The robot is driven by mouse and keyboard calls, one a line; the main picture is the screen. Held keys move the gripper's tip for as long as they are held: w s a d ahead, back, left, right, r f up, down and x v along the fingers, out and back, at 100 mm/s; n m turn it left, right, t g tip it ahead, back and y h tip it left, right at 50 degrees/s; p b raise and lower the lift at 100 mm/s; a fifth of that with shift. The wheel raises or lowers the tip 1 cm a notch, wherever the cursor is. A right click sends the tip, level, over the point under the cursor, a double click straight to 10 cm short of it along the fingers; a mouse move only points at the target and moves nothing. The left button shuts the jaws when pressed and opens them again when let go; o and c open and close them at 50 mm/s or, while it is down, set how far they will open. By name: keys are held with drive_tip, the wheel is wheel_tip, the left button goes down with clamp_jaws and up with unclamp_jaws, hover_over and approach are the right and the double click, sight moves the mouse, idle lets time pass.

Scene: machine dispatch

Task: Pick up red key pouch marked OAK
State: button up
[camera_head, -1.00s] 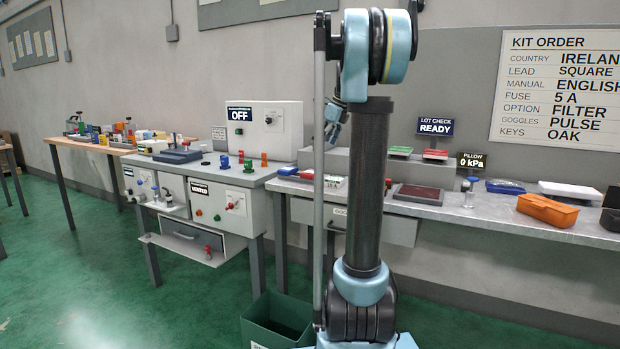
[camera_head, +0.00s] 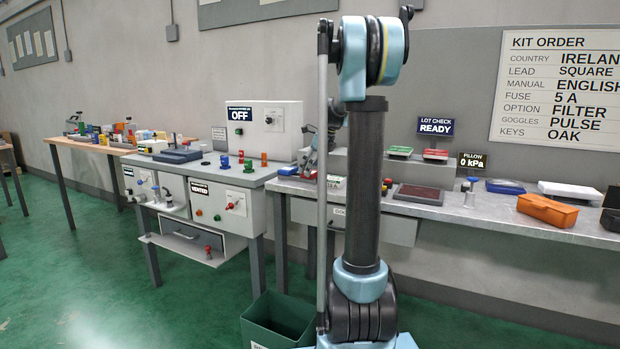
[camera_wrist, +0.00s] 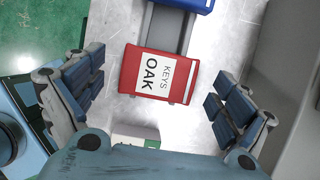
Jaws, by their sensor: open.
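The red key pouch (camera_wrist: 133,69) has a white label reading KEYS OAK. It lies on the grey metal bench in the wrist view, between my gripper's two fingers. My gripper (camera_wrist: 157,77) is open, with one blue-padded finger to the left of the pouch and one to the right. Clear gaps show on both sides, and no finger visibly touches it. In the head view my gripper (camera_head: 309,158) is low over the bench's left end, partly hidden behind my arm, and the pouch is hard to make out there.
A blue pouch (camera_wrist: 190,4) lies just beyond the red one in the wrist view. A white and green box (camera_wrist: 135,134) is on the near side. In the head view, an orange case (camera_head: 546,210) is farther right. A green bin (camera_head: 278,318) stands on the floor.

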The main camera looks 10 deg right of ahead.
drive_tip(key=shift+f, duration=0.2)
drive_tip(key=c, duration=1.1)
drive_tip(key=shift+r, duration=0.1)
drive_tip(key=shift+c, duration=0.2)
